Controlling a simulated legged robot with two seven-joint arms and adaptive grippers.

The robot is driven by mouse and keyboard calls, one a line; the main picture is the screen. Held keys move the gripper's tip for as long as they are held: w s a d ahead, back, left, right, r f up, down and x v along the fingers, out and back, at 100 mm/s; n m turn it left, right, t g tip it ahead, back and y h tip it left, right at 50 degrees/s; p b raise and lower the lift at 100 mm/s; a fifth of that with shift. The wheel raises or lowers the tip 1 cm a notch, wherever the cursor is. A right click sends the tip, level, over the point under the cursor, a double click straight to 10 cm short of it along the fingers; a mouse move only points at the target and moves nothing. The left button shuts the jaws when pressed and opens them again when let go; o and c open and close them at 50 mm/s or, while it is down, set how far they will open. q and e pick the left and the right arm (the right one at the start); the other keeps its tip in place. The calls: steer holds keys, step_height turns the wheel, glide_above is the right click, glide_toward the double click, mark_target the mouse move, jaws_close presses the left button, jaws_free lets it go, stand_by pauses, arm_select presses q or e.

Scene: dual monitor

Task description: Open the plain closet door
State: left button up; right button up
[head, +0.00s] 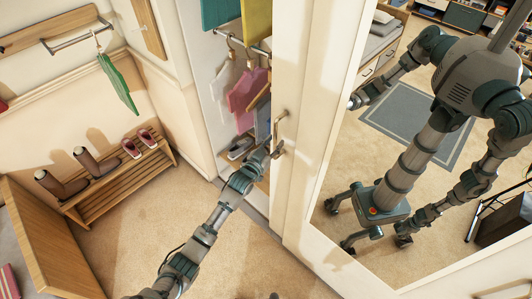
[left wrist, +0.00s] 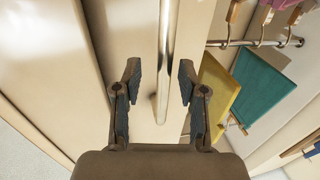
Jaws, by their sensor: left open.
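The plain cream closet door (head: 298,60) stands in the middle of the head view, beside an opening that shows hanging clothes. Its vertical metal handle (head: 281,121) is near the edge by the opening. My left gripper (head: 274,151) is open at the lower part of the handle. In the left wrist view, the handle (left wrist: 163,60) runs between the two open fingers of my left gripper (left wrist: 157,80), with space on both sides. Whether the fingertips reach past the bar is hard to tell. My right gripper does not show directly.
A mirror (head: 390,150) right of the door reflects my body and the room. Inside the closet, clothes (head: 247,90) hang from a rail, with shoes (head: 240,147) below. A wooden shoe bench (head: 120,175) stands left. Carpet (head: 130,235) is clear before it.

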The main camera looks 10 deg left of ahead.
arm_select(q)
steer(key=v, duration=0.9)
steer(key=shift+s, duration=0.35)
steer(key=shift+a, duration=0.1)
